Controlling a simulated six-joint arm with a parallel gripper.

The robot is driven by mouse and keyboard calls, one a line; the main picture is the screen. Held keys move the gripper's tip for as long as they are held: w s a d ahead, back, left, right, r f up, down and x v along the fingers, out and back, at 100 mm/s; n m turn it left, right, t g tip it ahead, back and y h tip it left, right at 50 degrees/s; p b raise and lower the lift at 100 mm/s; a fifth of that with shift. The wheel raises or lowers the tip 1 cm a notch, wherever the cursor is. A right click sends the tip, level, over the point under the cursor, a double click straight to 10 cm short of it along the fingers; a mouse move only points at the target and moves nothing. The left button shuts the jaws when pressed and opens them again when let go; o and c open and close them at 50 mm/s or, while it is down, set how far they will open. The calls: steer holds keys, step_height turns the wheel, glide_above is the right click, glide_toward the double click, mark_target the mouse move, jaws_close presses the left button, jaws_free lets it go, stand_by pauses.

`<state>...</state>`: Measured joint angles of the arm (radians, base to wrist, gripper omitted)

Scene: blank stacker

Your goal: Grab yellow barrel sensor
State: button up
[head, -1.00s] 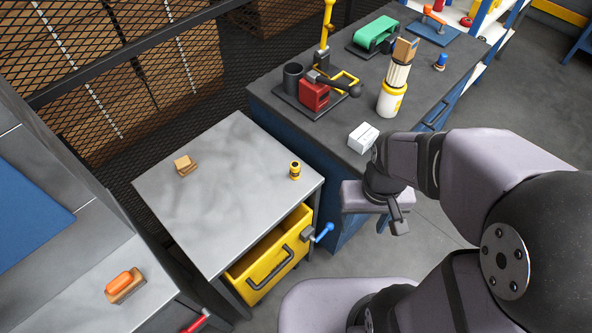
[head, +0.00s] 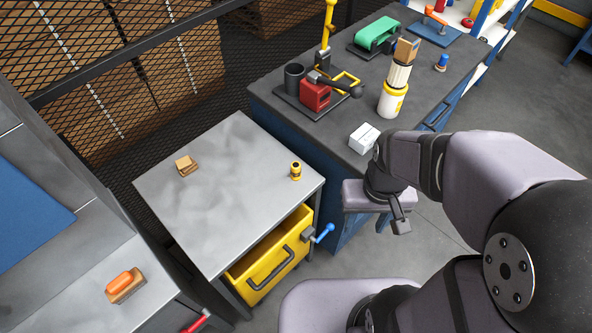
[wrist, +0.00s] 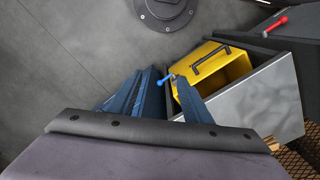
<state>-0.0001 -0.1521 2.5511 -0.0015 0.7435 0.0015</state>
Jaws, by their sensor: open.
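The yellow barrel sensor (head: 296,171), a small upright yellow cylinder with dark bands, stands near the right edge of the grey metal tabletop (head: 225,200). It does not show in the wrist view. My gripper (head: 391,224) is to the right of the sensor in the head view, in front of the dark workbench and well apart from the sensor. It is open, and nothing shows held in it. My own arm partly hides it in the head view.
An open yellow drawer (head: 270,262) with a blue crank (head: 323,233) sticks out under the tabletop. A small wooden block (head: 186,165) lies at the tabletop's far left. The dark workbench (head: 345,125) carries a white box (head: 363,138) and a red device (head: 315,96). The tabletop's middle is clear.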

step_height(320, 180, up, 5)
steer(key=w+a+f+n+t+y+b, duration=0.1)
steer(key=w+a+t+y+b, duration=0.1)
steer(key=w+a+t+b, duration=0.45)
steer(key=w+a+f+n+t+y+b, duration=0.2)
steer(key=w+a+b, duration=0.2)
steer(key=w+a, duration=0.65)
steer(key=m+t+h+b, duration=0.5)
steer(key=t+h+b, duration=0.3)
steer(key=b, duration=0.5)
glide_toward(295, 169)
steer(key=shift+t+y, duration=0.25)
steer(key=shift+y, duration=0.05)
steer(key=x, duration=0.4)
steer(key=shift+w+a+f, duration=0.1)
steer(key=shift+a+f, duration=0.05)
steer(key=shift+d+x, duration=0.2)
steer(key=shift+x, duration=1.65)
steer(key=shift+d+x, duration=0.15)
steer(key=shift+x, duration=1.7)
